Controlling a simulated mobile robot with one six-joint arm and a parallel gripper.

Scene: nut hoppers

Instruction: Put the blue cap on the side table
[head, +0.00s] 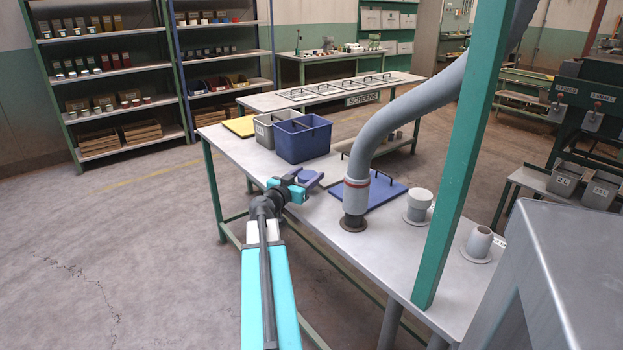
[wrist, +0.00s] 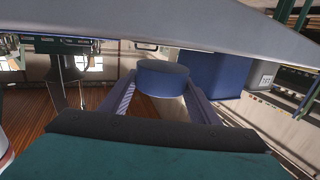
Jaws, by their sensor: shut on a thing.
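The blue cap (head: 307,174) is a short round piece. It also shows in the wrist view (wrist: 162,78), between the fingertips. My gripper (head: 308,184) is shut on it, with one finger on either side. In the head view the gripper and cap appear over the left front part of a long grey table (head: 238,158) with green legs. I cannot tell the exact gap between the cap and the tabletop. Which table is the side table is not marked.
A blue bin (head: 302,138) and a grey bin (head: 266,128) stand behind the cap.

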